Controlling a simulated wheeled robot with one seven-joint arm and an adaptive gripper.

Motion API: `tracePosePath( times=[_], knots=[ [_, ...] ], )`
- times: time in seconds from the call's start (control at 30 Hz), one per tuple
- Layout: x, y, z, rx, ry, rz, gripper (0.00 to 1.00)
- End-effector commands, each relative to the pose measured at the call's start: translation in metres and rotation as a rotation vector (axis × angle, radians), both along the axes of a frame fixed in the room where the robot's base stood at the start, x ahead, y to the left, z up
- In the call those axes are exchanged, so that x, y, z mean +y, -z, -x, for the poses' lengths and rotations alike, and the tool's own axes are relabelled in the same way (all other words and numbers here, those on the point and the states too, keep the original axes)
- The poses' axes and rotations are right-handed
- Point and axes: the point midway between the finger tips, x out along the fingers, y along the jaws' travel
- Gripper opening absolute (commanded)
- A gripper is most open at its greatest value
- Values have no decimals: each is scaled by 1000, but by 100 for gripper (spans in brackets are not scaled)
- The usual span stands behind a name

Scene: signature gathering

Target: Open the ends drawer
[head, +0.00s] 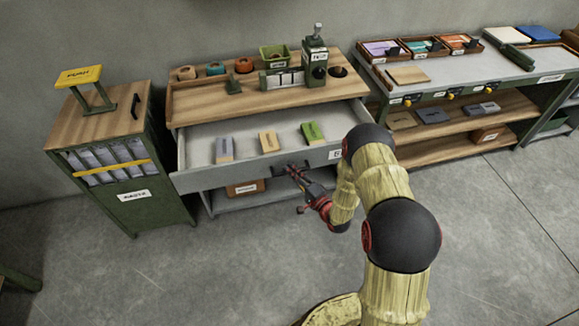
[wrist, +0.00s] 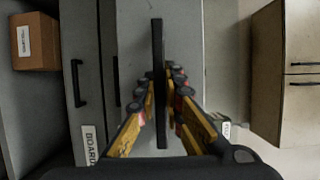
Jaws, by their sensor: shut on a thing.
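The ends drawer (head: 225,178) under the wooden-topped bench is pulled out, and its tray shows from above. Three small blocks lie inside: a grey-purple one (head: 225,150), a tan one (head: 268,142) and a green one (head: 312,133). A label that is only partly readable sits at the right of the drawer front. My gripper (head: 291,172) is at the middle of the drawer front. In the wrist view its fingers (wrist: 161,97) are shut on the black bar handle (wrist: 158,45). The arm hides the drawer's right end.
Another handle (wrist: 76,83) with a "BOARD" label (wrist: 90,145) shows in the wrist view. A brown box (head: 245,187) sits on the shelf below. A green cabinet (head: 150,215) stands close at left. A long bench (head: 480,68) stands at right. The floor in front is clear.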

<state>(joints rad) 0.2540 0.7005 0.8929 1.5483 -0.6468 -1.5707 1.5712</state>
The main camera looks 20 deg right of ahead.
Motion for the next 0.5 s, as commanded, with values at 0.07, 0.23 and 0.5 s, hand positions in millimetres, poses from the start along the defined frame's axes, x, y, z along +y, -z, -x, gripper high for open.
tracePosePath(
  times=[0.07, 0.23, 0.5],
  knots=[
    [-1, 1, 7, 4, 2, 1, 0],
    [0, 2, 13, 5, 1, 1, 0],
    [0, 2, 14, 5, 1, 1, 0]
  ],
)
